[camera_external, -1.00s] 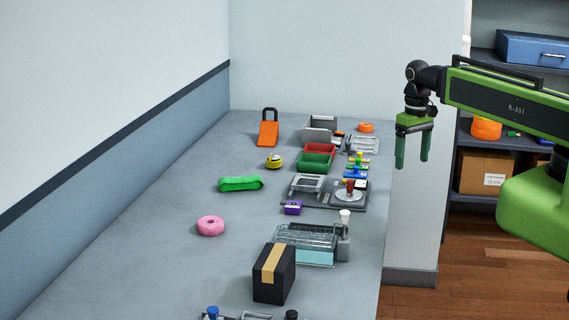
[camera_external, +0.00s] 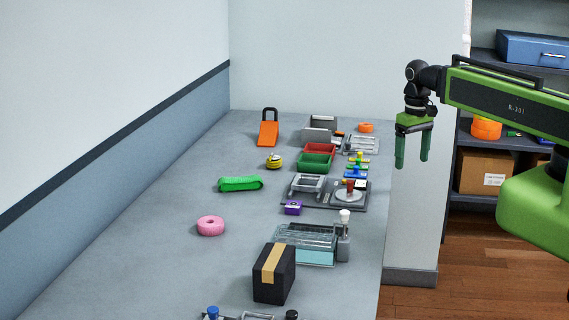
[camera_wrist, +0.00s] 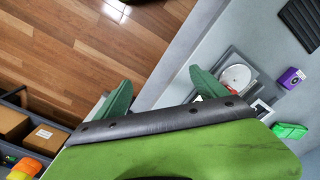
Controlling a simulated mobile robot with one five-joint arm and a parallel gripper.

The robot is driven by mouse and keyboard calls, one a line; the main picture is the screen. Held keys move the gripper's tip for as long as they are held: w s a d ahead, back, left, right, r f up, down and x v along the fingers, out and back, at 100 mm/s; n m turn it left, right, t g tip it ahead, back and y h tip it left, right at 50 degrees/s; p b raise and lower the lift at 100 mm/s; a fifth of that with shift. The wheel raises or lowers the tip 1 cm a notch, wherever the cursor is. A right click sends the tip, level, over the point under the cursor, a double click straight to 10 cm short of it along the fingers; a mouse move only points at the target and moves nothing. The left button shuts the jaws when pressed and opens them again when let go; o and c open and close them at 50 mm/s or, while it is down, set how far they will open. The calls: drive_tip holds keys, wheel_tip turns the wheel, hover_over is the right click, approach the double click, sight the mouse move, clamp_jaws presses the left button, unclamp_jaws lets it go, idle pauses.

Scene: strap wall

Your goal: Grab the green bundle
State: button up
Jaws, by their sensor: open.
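The green bundle (camera_external: 240,184) lies flat on the grey table, left of the middle. It looks like a long, rolled strap. My gripper (camera_external: 412,150) hangs in the air to the right of the table's right edge, well apart from the bundle. Its two green fingers point down, spread and empty. In the wrist view the fingertips (camera_wrist: 160,88) stand apart with nothing between them.
A pink ring (camera_external: 211,226), a yellow roll (camera_external: 274,161) and a purple block (camera_external: 293,208) lie around the bundle. Trays, a scale-like plate (camera_external: 349,195) and a glass-like box (camera_external: 306,244) line the table's right side. A black box (camera_external: 274,273) stands in front. The left table area is clear.

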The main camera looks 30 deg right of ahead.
idle(0.4)
drive_tip(key=shift+c, duration=1.4)
